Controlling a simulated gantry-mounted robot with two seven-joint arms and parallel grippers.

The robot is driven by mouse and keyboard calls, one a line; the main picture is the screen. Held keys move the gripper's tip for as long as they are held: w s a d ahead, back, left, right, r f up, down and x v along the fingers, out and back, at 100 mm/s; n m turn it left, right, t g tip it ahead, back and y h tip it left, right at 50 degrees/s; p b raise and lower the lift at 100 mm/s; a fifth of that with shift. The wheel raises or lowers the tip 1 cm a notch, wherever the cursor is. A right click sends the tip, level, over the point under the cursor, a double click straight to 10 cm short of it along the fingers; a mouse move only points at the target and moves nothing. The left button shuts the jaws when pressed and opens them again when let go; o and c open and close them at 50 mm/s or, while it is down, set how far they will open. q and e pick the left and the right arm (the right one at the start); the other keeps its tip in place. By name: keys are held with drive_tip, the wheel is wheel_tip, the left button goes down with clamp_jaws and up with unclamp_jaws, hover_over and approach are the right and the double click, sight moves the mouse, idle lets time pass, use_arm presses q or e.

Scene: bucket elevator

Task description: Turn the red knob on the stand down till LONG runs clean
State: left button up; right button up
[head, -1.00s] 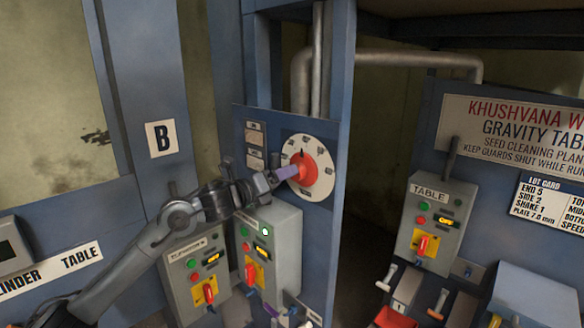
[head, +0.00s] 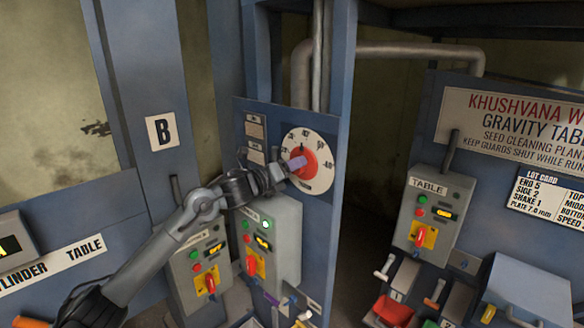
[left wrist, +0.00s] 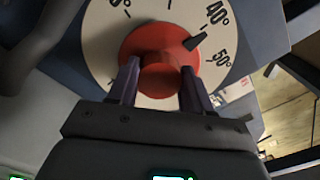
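The red knob (head: 303,163) sits on a round white dial (head: 322,146) on the blue stand. In the left wrist view the red knob (left wrist: 213,62) has a black pointer (left wrist: 195,41) between the 40° and 50° marks. My left gripper (head: 297,163) is at the knob. In the left wrist view its two dark fingers (left wrist: 160,75) stand on either side of the knob's raised red middle. I cannot tell whether they press on it. My right gripper is not in view. No label reading LONG can be made out.
Two grey switch boxes, one at the left (head: 196,262) and one nearer the stand (head: 283,225), hang below the dial. The grey TABLE box (head: 455,190) is at the right. Levers and a red tray (head: 394,308) are low at the right. A dark gap (head: 372,220) lies beside the stand.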

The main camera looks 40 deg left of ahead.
use_arm(q)
drive_tip(key=c, duration=0.3)
drive_tip(key=shift+a+n+p, duration=0.1)
drive_tip(key=shift+n+p, duration=0.25)
drive_tip(key=shift+n, duration=3.45)
drive_tip(key=o, duration=1)
drive_tip(key=shift+f, duration=0.1)
drive_tip(key=shift+o, duration=0.2)
drive_tip(key=shift+s, duration=0.1)
